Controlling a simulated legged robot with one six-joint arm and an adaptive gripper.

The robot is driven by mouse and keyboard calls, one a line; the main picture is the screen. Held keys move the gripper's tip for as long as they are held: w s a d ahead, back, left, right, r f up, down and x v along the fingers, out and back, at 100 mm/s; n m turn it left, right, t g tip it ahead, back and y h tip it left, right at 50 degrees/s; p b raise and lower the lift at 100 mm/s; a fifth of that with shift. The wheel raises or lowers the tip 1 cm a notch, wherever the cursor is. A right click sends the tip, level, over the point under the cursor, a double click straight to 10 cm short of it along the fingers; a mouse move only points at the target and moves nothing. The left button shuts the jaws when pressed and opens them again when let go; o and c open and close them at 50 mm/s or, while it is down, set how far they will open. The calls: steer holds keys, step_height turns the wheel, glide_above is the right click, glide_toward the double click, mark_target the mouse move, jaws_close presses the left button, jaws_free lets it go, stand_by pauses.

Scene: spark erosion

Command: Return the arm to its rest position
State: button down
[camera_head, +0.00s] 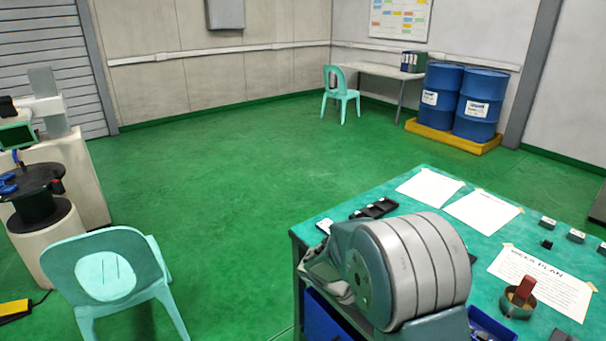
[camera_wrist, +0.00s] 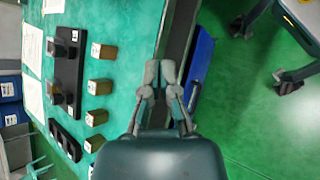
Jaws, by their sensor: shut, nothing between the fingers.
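My gripper (camera_wrist: 161,72) shows in the wrist view with its two grey fingertips together and nothing between them. It is over the edge of the teal-topped table (camera_wrist: 124,60), with the blue bin (camera_wrist: 201,62) just to its right. The height above the table is hard to tell. In the head view a large grey and teal part of my arm stands in front of the same table (camera_head: 384,194). My fingertips cannot be made out there, and the arm hides part of the tabletop.
The tabletop holds black racks (camera_wrist: 66,62), small brown-grey blocks (camera_wrist: 101,87), papers (camera_head: 483,211) and a round pot (camera_head: 518,303). A teal chair (camera_head: 105,270) stands at the left. Blue drums (camera_head: 482,105) stand at the back right. The green floor (camera_head: 230,160) between is clear.

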steer(key=s+a+r+m+t+y, duration=0.2)
steer(key=s+r+m+t+y, duration=0.4)
steer(key=s+r, duration=1.2)
steer(key=s+m+y, duration=0.2)
steer(key=s+y, duration=0.1)
steer(key=shift+s+r+m+t+y, duration=0.3)
steer(key=shift+s+m+t+y, duration=0.1)
stand_by(0.8)
